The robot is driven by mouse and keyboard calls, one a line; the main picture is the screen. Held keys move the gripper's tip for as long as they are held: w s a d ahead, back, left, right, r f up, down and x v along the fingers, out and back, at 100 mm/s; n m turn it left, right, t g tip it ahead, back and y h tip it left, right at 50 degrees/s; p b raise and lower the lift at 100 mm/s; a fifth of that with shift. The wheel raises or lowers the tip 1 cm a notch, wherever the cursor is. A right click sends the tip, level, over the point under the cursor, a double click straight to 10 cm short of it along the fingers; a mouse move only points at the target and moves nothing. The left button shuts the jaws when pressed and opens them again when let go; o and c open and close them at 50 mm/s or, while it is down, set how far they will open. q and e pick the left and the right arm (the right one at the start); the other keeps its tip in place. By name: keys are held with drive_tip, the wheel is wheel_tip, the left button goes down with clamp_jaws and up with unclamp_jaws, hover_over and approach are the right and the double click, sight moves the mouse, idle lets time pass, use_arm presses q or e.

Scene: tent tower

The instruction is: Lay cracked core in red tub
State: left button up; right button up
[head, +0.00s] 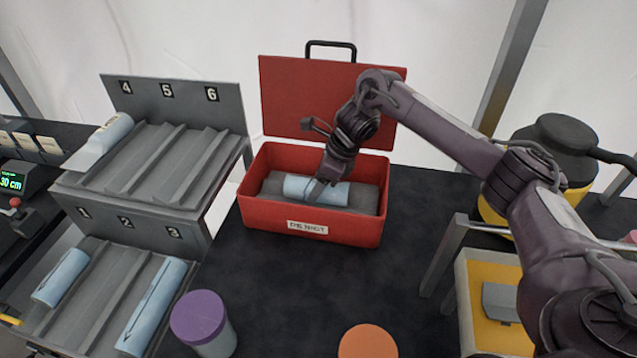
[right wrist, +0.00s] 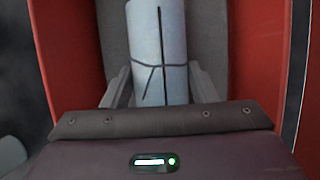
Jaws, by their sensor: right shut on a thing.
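The red tub (head: 262,212) stands open on the dark table, its lid (head: 285,95) raised at the back. A pale blue core (head: 298,186) lies lengthwise in it, on or just above the grey lining; the exact contact is hidden. In the right wrist view this core (right wrist: 158,35) shows dark crack lines, one long and others branching across. My right gripper (head: 322,187) reaches down into the tub and is shut on the core, with one finger on each side of it (right wrist: 160,88). My left gripper is not in view.
At left a grey numbered rack (head: 160,190) holds pale cores in slots 1 (head: 60,277), 3 (head: 152,305) and 4 (head: 110,132). A purple-lidded jar (head: 198,318) and an orange lid (head: 367,342) stand in front. A yellow tray (head: 490,290) is at right. Table before the tub is clear.

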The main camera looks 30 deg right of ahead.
drive_tip(key=shift+f, duration=0.15)
drive_tip(key=o, duration=1.3)
drive_tip(key=shift+o, duration=0.2)
drive_tip(key=shift+v, duration=3.9)
